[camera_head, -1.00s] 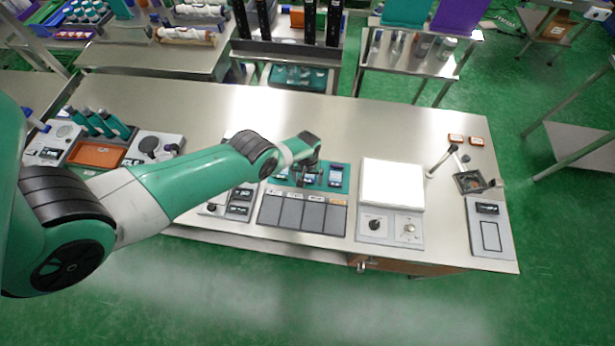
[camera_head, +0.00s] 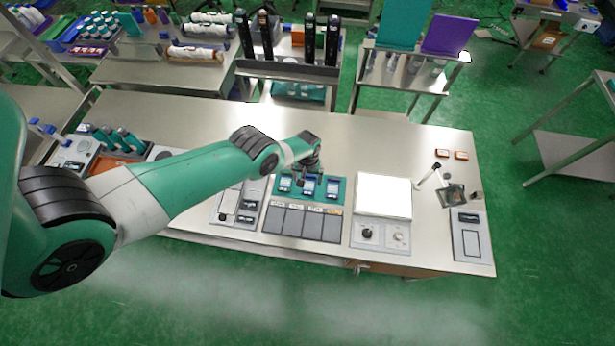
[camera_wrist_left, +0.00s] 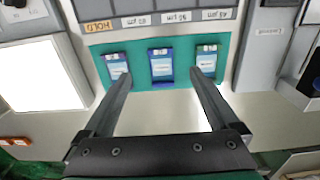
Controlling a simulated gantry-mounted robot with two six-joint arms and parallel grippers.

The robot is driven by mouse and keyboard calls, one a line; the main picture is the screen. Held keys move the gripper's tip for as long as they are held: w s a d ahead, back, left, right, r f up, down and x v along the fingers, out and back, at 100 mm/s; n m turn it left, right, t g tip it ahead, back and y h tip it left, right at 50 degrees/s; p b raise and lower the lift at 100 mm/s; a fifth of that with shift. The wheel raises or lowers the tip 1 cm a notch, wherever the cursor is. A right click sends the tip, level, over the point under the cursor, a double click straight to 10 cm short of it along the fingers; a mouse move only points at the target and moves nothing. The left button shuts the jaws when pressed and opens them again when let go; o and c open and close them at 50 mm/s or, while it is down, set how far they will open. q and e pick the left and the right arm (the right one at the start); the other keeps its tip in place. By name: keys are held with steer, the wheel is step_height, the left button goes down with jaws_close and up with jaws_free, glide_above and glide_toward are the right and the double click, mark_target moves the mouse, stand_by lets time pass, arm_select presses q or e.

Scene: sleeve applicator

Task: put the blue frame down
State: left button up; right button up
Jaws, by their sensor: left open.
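My left gripper (camera_head: 306,176) is over the back part of the mat. In the left wrist view my left gripper (camera_wrist_left: 159,74) is open and empty, its fingers either side of the middle piece. The fingers partly cover the outer pieces. My right gripper is not in view.
A grey panel with several dark pads (camera_head: 302,222) lies in front of the mat. A bright white plate (camera_head: 383,194) with a knob unit is to the right. The table behind the mat is clear.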

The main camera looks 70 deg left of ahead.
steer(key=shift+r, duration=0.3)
